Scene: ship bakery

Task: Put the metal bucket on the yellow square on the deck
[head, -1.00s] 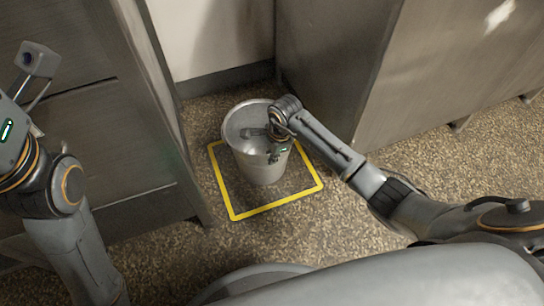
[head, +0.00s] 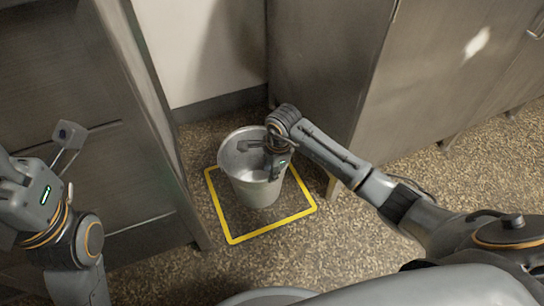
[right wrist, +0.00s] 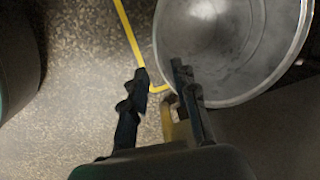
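The metal bucket (head: 239,178) is silver-grey, upright and empty as far as I can see. In the head view its base appears inside the yellow square (head: 272,228), an outline on the speckled deck. My right gripper (head: 272,176) is at the bucket's right side, covering part of its rim. In the right wrist view the bucket (right wrist: 232,45) is at the upper right. There the fingers of my right gripper (right wrist: 160,78) stand apart, with deck and yellow line between them; the right finger overlaps the rim in the picture.
A grey metal cabinet (head: 95,160) stands left of the square, and another metal cabinet (head: 325,80) stands behind and to the right. A pale wall (head: 215,50) closes the gap between them. Open deck (head: 330,240) lies in front and to the right.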

